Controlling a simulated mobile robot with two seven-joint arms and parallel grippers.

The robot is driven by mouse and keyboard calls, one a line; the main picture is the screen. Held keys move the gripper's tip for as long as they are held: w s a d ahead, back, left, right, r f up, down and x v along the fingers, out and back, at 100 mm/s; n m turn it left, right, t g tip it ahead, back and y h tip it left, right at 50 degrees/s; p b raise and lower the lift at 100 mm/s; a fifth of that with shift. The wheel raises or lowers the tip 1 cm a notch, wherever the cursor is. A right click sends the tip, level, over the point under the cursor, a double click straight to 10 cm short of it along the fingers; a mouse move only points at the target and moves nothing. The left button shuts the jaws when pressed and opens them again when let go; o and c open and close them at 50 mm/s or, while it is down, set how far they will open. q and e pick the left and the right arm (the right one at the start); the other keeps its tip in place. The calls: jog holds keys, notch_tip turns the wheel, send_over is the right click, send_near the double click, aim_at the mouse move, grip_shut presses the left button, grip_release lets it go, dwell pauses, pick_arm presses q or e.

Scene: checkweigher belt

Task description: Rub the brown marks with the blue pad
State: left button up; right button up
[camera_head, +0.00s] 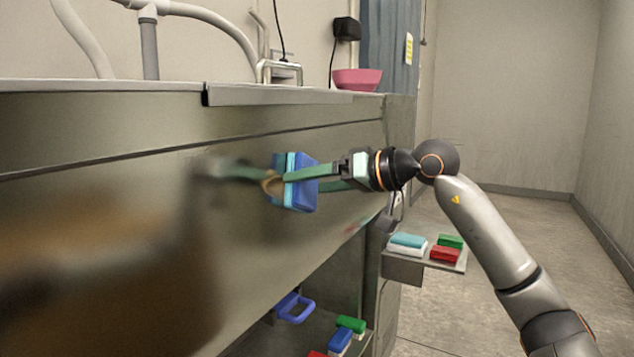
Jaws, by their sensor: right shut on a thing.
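The blue pad (303,190) is a thick block held upright against or very close to the shiny metal front panel (330,140). My right gripper (312,181) reaches in from the right and is shut on the pad, with its green fingers on either side. The pad's lighter blue reflection shows just left of it, so I cannot tell for sure whether it touches the panel. A small brown mark (269,184) shows at the pad's left edge, partly hidden. A large blurred brown patch at the lower left looks like a reflection. My left gripper is out of view.
A small side shelf (402,269) at the right holds several coloured blocks. A lower shelf holds a blue ring-handled item (295,307) and more blocks. A pink bowl (357,79) stands on the counter top. The floor at the right is clear.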

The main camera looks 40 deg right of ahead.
jog(key=shift+s+a, duration=0.4)
jog(key=shift+a, duration=0.5)
jog(key=shift+s+a, duration=0.35)
jog(key=shift+a, duration=0.6)
jog(key=shift+s+a, duration=0.4)
jog(key=shift+a, duration=0.5)
jog(key=shift+s+a+p, duration=0.15)
jog(key=shift+s+a, duration=0.15)
jog(key=shift+a, duration=0.5)
jog(key=shift+s+a+p, duration=0.15)
jog(key=shift+s+a, duration=0.15)
jog(key=shift+a, duration=0.45)
jog(key=shift+s+d+b, duration=0.2)
jog(key=shift+s+b, duration=0.15)
jog(key=shift+s, duration=0.1)
jog(key=b, duration=0.2)
send_near(263, 199)
jog(key=shift+w+a, duration=0.1)
jog(key=shift+w, duration=0.25)
